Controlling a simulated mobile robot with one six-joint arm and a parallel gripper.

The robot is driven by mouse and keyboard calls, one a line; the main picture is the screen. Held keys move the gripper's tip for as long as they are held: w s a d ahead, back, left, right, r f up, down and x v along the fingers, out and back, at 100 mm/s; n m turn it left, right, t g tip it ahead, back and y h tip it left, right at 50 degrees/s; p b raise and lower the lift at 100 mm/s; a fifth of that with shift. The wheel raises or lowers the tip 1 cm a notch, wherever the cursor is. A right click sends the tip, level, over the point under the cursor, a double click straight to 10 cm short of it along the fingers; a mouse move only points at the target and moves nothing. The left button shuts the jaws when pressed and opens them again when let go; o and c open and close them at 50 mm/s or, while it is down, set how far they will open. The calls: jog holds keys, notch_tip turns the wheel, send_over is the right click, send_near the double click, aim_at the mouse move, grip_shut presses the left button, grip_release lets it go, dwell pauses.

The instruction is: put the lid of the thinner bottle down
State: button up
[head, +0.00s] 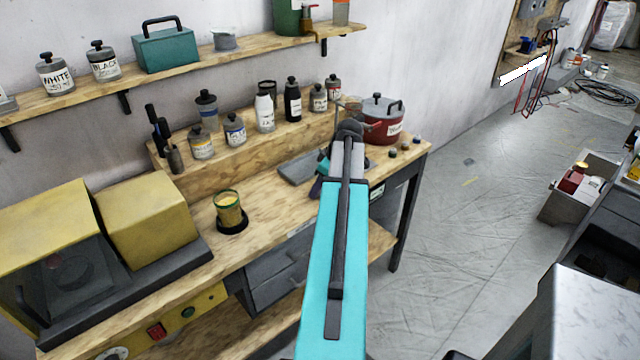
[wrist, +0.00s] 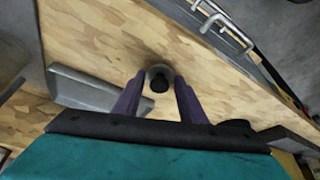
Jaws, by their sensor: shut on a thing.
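My gripper (wrist: 158,88) has its two purple fingers shut on a small round lid (wrist: 160,73) with a dark knob and a grey rim. The lid is over the bare wooden bench top (wrist: 110,30), with a dark shadow close by; I cannot tell whether it touches. In the head view my arm hides the lid, and only a bit of a purple finger (head: 317,188) shows. Several labelled bottles stand on the bench's raised back ledge, among them a white one (head: 265,112) and a black one (head: 292,103). I cannot tell which is the thinner bottle.
A flat grey tray (head: 298,168) lies left of my gripper and also shows in the wrist view (wrist: 85,90). A red pot (head: 378,125) and small jars stand at the bench's right end. A yellow can (head: 229,212) stands left on a dark round base.

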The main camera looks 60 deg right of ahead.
jog(key=shift+f, duration=0.2)
jog(key=o, duration=1)
jog(key=shift+r, duration=0.1)
jog(key=b+v, duration=0.2)
jog(key=v, duration=1)
jog(key=shift+b, duration=0.4)
jog(key=shift+w+r, duration=0.15)
jog(key=shift+r, duration=0.05)
